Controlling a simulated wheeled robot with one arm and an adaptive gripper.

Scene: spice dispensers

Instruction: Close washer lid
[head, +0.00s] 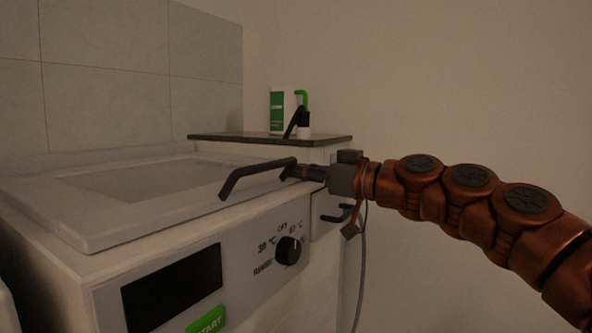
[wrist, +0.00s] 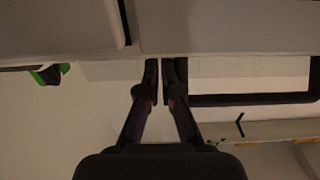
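The white washer (head: 215,255) stands at the left in the head view, with a black display and a knob on its front. Its white lid (head: 75,215) with a grey panel lies flat or nearly flat on top; whether a small gap is left under it, I cannot tell. A black bar handle (head: 255,170) shows at the lid's right front side; a black handle also shows at the right in the wrist view (wrist: 250,98). My gripper (head: 286,173) is just right of this handle. In the wrist view its fingers (wrist: 164,72) are close together with nothing seen between them.
A tiled wall is behind the washer. The space right of the cabinet is open to the plain wall.

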